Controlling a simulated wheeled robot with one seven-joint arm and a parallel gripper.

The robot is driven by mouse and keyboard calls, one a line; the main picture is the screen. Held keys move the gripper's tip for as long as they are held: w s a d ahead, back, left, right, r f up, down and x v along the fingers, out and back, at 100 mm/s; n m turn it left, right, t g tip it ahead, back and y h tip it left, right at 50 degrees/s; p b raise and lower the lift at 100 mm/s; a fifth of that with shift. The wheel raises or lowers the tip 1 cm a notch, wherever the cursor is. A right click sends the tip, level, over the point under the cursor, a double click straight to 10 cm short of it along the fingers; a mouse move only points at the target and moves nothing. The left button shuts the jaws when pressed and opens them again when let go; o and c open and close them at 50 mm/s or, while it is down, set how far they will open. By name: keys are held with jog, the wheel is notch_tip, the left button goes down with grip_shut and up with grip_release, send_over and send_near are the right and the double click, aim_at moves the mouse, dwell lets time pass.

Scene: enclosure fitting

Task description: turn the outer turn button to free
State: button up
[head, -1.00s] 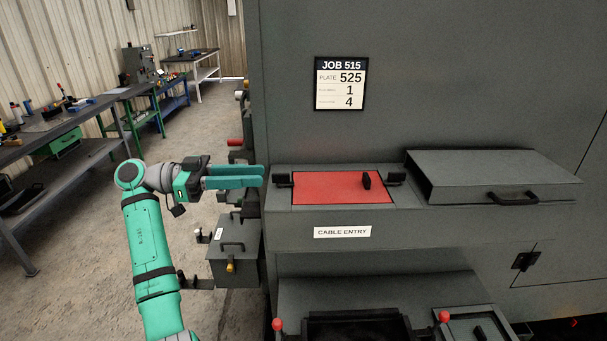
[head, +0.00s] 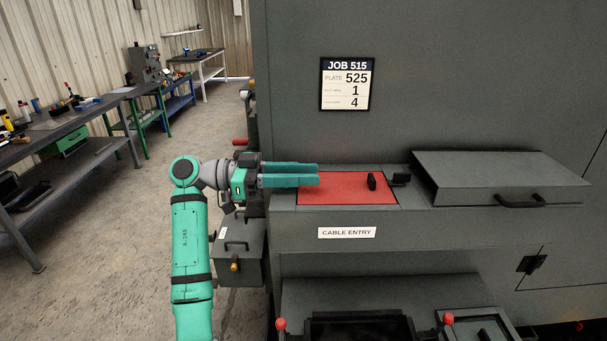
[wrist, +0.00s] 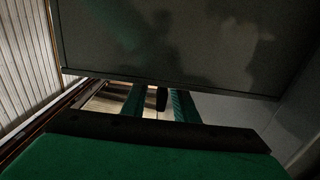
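A red plate (head: 345,190) lies in the recess of the grey cable entry ledge (head: 420,222). A black upright grip (head: 372,181) stands near its right end. A black turn button (head: 401,180) sits just right of the plate. The left turn button is hidden behind my gripper. My gripper (head: 319,174) points right over the plate's left part, its teal fingers apart and empty. In the wrist view, a small black part (wrist: 162,98) shows between the fingers (wrist: 157,96); I cannot tell which part it is. I cannot tell whether the fingers touch anything.
A grey sloped box lid (head: 500,175) with a black handle stands right of the plate. The tall grey wall with the job card (head: 347,84) rises behind. A small grey box (head: 240,255) hangs at the ledge's left. Red-knobbed levers (head: 281,324) stand below. Open floor lies left.

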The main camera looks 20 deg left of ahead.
grip_shut()
